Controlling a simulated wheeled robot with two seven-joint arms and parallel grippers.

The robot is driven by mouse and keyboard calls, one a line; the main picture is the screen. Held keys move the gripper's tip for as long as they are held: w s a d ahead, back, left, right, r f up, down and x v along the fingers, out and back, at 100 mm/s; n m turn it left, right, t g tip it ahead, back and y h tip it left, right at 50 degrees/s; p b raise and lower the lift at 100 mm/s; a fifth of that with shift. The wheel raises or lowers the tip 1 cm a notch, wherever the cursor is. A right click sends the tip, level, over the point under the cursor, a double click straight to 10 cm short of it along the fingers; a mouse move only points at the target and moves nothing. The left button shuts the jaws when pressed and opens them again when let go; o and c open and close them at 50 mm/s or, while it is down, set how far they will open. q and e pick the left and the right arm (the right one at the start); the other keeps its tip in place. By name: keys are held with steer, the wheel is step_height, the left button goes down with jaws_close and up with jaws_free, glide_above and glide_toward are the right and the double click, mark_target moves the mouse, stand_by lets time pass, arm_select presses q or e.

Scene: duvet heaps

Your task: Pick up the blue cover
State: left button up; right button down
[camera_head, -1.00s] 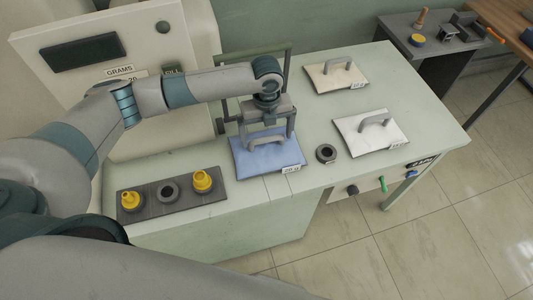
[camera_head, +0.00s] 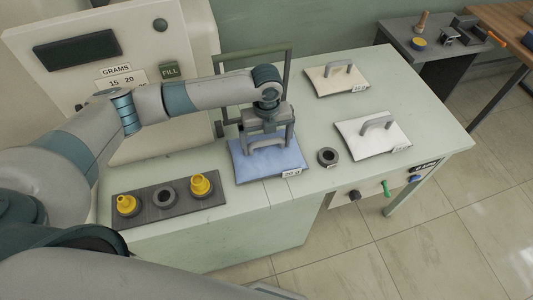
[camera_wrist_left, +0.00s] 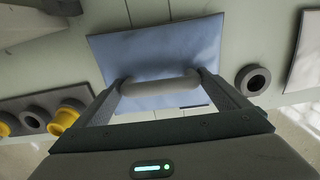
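The blue cover (camera_head: 285,163) is a flat, pillow-like blue pad with a grey bar handle (camera_head: 268,146) on top and a small white label at its front right corner. It lies on the pale green table. My left gripper (camera_head: 269,143) points down over it, fingers wide apart, one at each end of the handle. The left wrist view shows the blue cover (camera_wrist_left: 160,48) and the handle (camera_wrist_left: 162,93) spanning between the fingertips (camera_wrist_left: 162,82). Whether the fingers press on the handle ends is not clear. My right gripper is out of view.
A cream pad (camera_head: 322,85) and a white pad (camera_head: 366,146), both with handles, lie to the right. A dark ring (camera_head: 327,157) sits close to the blue cover. A dark tray (camera_head: 142,212) with yellow pieces is front left. A green frame (camera_head: 290,62) stands behind.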

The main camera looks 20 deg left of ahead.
arm_select(q)
steer(key=shift+c, duration=1.3)
steer(key=shift+r+b, duration=0.3)
steer(key=shift+r, duration=0.15)
steer(key=r, duration=0.1)
steer(key=r+b, duration=0.1)
steer(key=r, duration=0.1)
steer(key=shift+s+d+r+b, duration=0.15)
steer(key=shift+s+d+b, duration=0.05)
steer(key=shift+d+b, duration=0.1)
steer(key=s+d+r+b, duration=0.2)
steer(key=s+d+r, duration=0.4)
steer(key=s+d, duration=0.1)
steer(key=shift+s+r+b, duration=0.4)
steer(key=shift+s, duration=0.4)
steer(key=shift+a, duration=0.1)
